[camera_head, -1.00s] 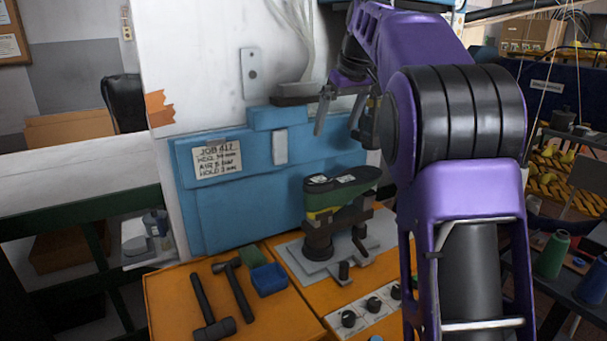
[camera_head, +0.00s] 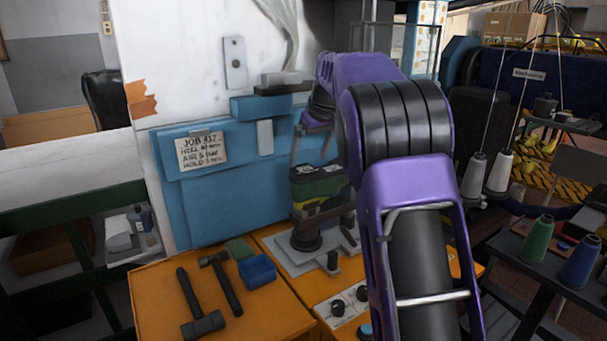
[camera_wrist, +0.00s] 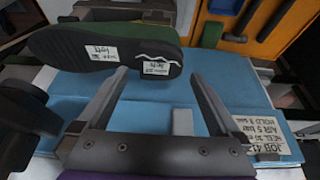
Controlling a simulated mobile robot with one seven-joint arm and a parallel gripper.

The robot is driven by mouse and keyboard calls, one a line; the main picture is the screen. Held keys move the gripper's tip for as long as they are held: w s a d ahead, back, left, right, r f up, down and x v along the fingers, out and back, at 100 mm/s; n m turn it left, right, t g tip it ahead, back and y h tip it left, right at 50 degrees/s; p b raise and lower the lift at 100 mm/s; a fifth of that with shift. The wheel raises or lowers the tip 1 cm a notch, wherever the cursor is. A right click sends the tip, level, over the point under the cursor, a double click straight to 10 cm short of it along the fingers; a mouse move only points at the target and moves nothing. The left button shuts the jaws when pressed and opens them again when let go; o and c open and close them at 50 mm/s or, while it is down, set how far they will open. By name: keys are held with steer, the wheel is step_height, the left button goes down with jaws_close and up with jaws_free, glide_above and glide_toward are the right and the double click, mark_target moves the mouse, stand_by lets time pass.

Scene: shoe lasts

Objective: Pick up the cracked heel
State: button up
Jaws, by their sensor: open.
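An upturned green shoe (camera_head: 318,189) with a dark sole sits sole-up on the grey metal fixture (camera_head: 290,258). In the wrist view the shoe (camera_wrist: 110,50) lies across the upper left with two white labels. Its heel (camera_wrist: 172,69), at the right end, carries a white jagged crack line beside one label. My gripper (camera_wrist: 158,74) is open, with a finger on each side of the heel end in the picture and nothing between them. In the head view my gripper (camera_head: 312,145) is above the shoe, partly hidden by my arm. I cannot tell whether it touches the shoe.
A blue panel (camera_head: 235,210) with a job note (camera_head: 201,151) stands close behind the fixture. Two hammers (camera_head: 222,282) and a blue bin (camera_head: 258,270) lie on the orange bench (camera_head: 150,300) to the left. Control knobs (camera_head: 340,306) are in front.

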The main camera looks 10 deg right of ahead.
mark_target(304, 170)
steer(key=x, duration=0.4)
steer(key=shift+w+a+f, duration=0.15)
steer(key=shift+a+f, duration=0.05)
steer(key=shift+f, duration=0.1)
steer(key=c, duration=1.1)
steer(key=shift+r, duration=0.1)
steer(key=shift+c, duration=0.2)
